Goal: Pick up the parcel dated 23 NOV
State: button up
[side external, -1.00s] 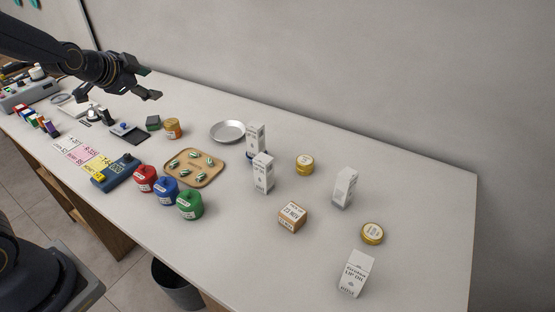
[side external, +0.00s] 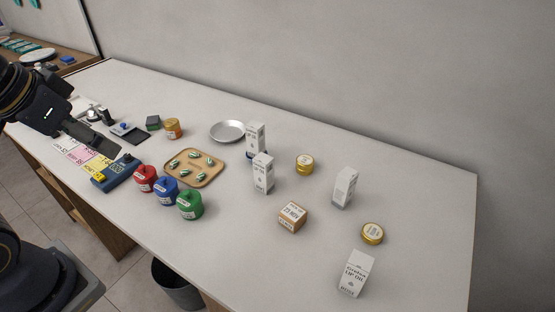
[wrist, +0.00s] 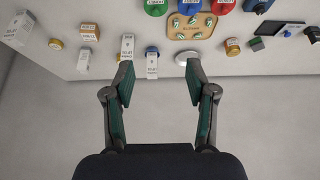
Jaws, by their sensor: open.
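The parcel dated 23 NOV (side external: 292,217) is a small brown box with a white label on top. It sits on the counter right of centre in the side view, among white cartons and yellow-lidded jars. In the wrist view a brown box (wrist: 90,31) with a white label shows near the top left. My gripper (side external: 112,145) is at the left in the side view, far from the parcel. In the wrist view my gripper (wrist: 158,85) is open, with nothing between its two fingers.
White cartons (side external: 263,174), (side external: 345,188), (side external: 356,274) and yellow-lidded jars (side external: 305,164), (side external: 372,233) stand around the parcel. Red, blue and green containers (side external: 190,204) and a wooden tray (side external: 219,178) lie between gripper and parcel.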

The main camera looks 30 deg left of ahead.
jog(key=shift+o, duration=0.3)
jog(key=o, duration=0.4)
